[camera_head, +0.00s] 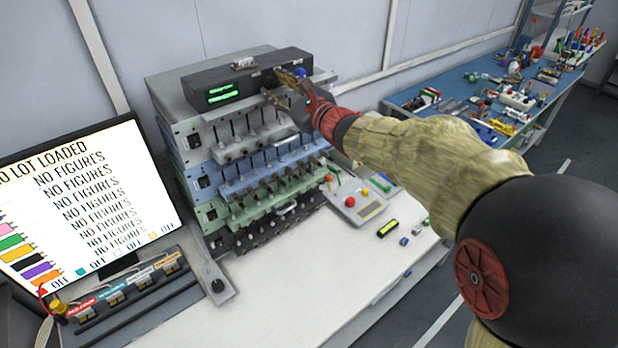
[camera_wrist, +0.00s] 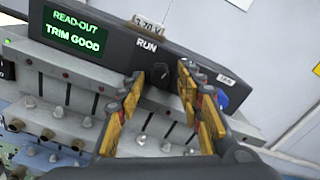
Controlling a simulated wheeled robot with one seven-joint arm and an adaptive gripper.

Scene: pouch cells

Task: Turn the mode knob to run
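The mode knob (camera_wrist: 160,73) is a small black knob on the front of the dark control box (camera_wrist: 100,40), just below and right of the word RUN. In the wrist view it shows between the tips of my gripper (camera_wrist: 160,88). The yellow-padded fingers stand apart, open, one on each side in the picture. I cannot tell whether they touch the knob, nor where its pointer aims. A green read-out (camera_wrist: 74,31) says TRIM GOOD. In the head view my gripper (camera_head: 284,84) is at the right part of the box front and hides the knob.
A blue knob or button (camera_wrist: 222,99) sits right of the fingers. Rows of levers (camera_head: 250,135) fill the stacked racks below the box. A monitor (camera_head: 85,200) stands left, and a small panel with a red button (camera_head: 350,202) sits on the white bench (camera_head: 300,270).

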